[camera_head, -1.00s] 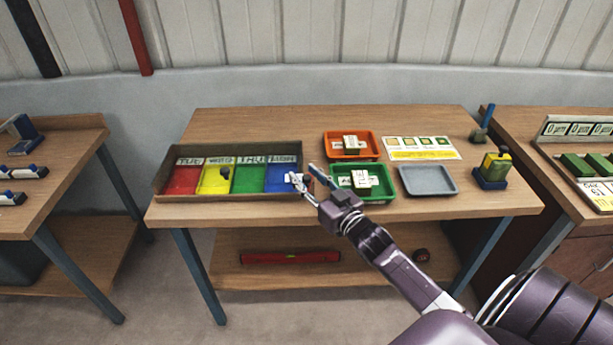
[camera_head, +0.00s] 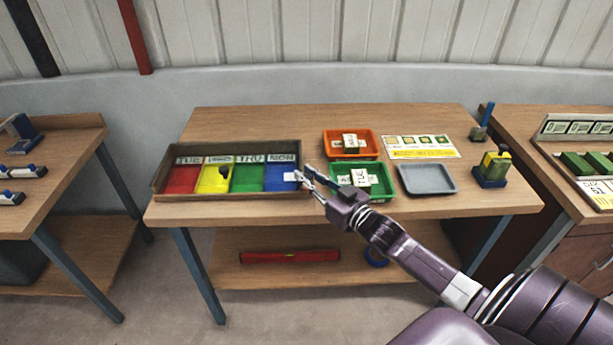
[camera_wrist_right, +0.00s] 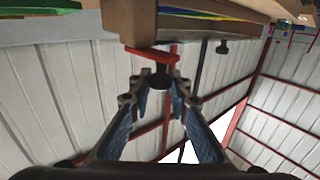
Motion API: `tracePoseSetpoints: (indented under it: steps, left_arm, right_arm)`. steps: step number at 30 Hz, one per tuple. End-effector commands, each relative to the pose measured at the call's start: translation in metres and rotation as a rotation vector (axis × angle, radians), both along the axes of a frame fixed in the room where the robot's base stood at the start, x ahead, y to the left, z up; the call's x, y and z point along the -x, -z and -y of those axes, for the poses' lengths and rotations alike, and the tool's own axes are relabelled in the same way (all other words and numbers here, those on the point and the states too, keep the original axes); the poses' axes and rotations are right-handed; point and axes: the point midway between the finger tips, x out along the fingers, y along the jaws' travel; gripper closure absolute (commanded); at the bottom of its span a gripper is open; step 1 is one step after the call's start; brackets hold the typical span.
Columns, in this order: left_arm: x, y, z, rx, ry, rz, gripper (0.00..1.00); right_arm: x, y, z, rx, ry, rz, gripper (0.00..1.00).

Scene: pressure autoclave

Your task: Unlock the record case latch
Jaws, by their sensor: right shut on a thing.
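The record case is the shallow wooden case (camera_head: 163,182) at the table's left, with red, yellow, green and blue compartments under day labels. My right gripper (camera_head: 300,177) is at the case's right end in the head view. In the right wrist view, a red bar (camera_wrist_right: 150,56) with a dark knob (camera_wrist_right: 160,78) sits at the edge of the wooden case (camera_wrist_right: 127,22); I take it as the latch. The fingers of my right gripper (camera_wrist_right: 160,88) are shut on the knob. In the head view the gripper hides the latch. My left gripper is out of view.
Right of the case stand an orange tray (camera_head: 328,152) and a green tray (camera_head: 390,192) with white-labelled blocks, close to my right gripper.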

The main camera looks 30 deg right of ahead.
Motion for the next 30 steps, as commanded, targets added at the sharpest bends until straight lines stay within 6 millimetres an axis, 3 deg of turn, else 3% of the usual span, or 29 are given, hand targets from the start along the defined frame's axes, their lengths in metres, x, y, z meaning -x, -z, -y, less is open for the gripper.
tracePoseSetpoints:
  steps: [9,22,23,27,30]
  left_arm:
    - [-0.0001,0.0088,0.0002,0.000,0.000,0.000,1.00]
    - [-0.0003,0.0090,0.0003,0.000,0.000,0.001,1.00]
    - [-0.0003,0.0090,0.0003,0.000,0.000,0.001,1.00]
    - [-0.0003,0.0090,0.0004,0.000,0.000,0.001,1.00]
    - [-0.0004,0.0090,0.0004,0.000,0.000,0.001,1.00]
  right_arm:
    - [0.0029,0.0004,0.0052,0.002,-0.119,-0.001,1.00]
    - [0.0039,-0.0003,0.0063,-0.001,-0.135,-0.002,1.00]
    - [0.0039,-0.0003,0.0063,-0.001,-0.135,-0.002,0.81]
    - [0.0039,-0.0003,0.0063,-0.001,-0.135,-0.002,0.65]
    - [0.0040,-0.0002,0.0063,-0.001,-0.135,-0.002,0.64]
